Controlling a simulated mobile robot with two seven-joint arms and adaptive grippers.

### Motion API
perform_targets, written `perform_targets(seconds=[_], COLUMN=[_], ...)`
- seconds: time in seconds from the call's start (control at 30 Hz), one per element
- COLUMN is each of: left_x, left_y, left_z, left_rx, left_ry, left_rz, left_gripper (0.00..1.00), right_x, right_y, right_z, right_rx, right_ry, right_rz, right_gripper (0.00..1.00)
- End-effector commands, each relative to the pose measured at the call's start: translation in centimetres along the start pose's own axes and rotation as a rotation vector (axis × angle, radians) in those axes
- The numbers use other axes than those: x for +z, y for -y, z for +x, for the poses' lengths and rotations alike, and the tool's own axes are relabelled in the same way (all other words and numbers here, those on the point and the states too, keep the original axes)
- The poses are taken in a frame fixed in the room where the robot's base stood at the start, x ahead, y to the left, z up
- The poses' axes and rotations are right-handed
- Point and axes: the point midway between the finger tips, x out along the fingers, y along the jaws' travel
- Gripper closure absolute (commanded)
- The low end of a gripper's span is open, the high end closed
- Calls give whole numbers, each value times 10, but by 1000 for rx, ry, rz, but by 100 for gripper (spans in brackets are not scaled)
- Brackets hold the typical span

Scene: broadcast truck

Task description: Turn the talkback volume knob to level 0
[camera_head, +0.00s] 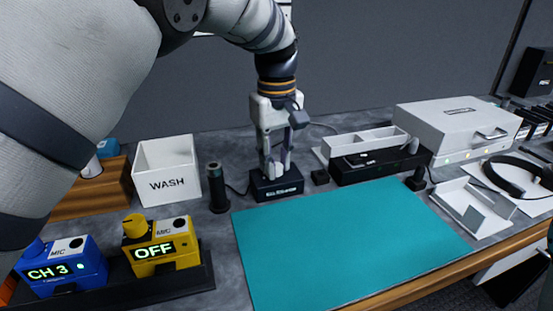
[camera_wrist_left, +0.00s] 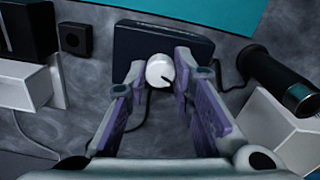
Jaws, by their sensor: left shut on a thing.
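A small black box (camera_head: 290,190) with glowing white characters on its front stands at the back edge of the teal mat. I cannot read the characters surely. In the left wrist view the box is dark (camera_wrist_left: 185,45), with a round white knob (camera_wrist_left: 159,70) on top. My left gripper (camera_head: 276,165) points down over the box. In the left wrist view its fingers (camera_wrist_left: 160,76) are on either side of the knob, shut on it. The fingers mostly hide the knob in the head view. My right gripper is not in view.
The teal mat (camera_head: 340,235) in front is bare. A black cylinder (camera_head: 217,187) and a white WASH bin (camera_head: 167,170) stand left of the box. Blue (camera_head: 62,265) and yellow (camera_head: 162,245) MIC units are at front left. A white case (camera_head: 460,125) stands right.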

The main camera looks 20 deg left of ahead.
Motion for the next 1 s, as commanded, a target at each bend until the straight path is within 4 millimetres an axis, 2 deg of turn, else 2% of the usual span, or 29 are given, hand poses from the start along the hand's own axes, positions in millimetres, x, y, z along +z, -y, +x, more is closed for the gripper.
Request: perform_targets(seconds=[0.2, 0.5, 1.0], left_x=[0, 0, 0], left_y=[0, 0, 0], left_z=[0, 0, 0], left_rx=[-1, -1, -1], left_ry=[-2, -1, -1], left_rz=[-166, -322, -385], left_gripper=[100, 100, 100], right_x=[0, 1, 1], right_y=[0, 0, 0], right_z=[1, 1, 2], right_rx=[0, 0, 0], right_ry=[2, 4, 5], right_rz=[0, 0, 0], right_gripper=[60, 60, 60])
